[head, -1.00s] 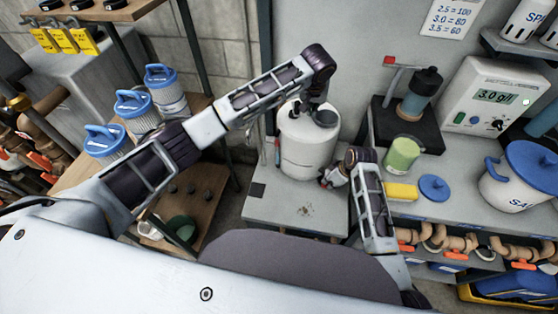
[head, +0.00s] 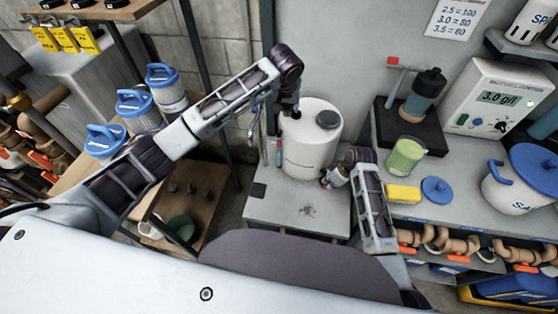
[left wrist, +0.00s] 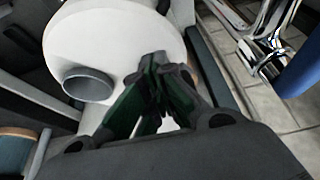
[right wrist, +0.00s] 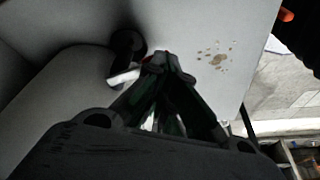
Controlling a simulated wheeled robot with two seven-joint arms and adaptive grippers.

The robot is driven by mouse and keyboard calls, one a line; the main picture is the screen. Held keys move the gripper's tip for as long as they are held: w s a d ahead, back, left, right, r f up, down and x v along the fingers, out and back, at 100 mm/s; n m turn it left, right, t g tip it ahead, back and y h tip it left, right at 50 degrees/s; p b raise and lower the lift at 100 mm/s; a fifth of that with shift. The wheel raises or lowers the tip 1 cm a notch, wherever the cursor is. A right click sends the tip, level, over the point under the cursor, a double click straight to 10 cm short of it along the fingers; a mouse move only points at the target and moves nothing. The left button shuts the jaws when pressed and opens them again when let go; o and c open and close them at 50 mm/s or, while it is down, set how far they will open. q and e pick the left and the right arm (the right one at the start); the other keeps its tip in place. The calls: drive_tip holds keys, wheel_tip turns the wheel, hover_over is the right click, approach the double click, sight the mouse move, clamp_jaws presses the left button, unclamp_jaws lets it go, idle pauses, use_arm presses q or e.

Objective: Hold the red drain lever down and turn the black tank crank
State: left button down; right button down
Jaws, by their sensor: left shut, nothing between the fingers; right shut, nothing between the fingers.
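The white tank (head: 310,150) stands on the grey bench, with a dark round cap (head: 327,119) on top; the cap also shows in the left wrist view (left wrist: 88,84). My left gripper (head: 294,112) is shut and empty at the tank's upper left edge; its fingertips show in the left wrist view (left wrist: 160,65). I cannot make out the black crank. My right gripper (head: 327,179) is shut and empty low at the tank's front right. A small bit of red (right wrist: 168,55), perhaps the drain lever, shows behind its fingertips, beside a black round fitting (right wrist: 128,42). Contact is unclear.
A chrome pipe (head: 264,135) stands left of the tank. On the right are a green cup (head: 404,156), a yellow sponge (head: 403,193), a white meter (head: 498,100) and a blue-lidded bucket (head: 520,180). Blue-topped filters (head: 137,108) stand at the left.

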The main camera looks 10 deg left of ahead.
use_arm(q)
drive_tip(key=shift+w+a, duration=0.1)
drive_tip(key=shift+a, duration=0.1)
drive_tip(key=shift+r, duration=0.1)
wheel_tip(320, 180, up, 8)
idle(1.4)
use_arm(e)
drive_tip(key=shift+r, duration=3.55)
use_arm(q)
drive_tip(key=shift+f, duration=0.2)
use_arm(e)
drive_tip(key=shift+f, duration=0.1)
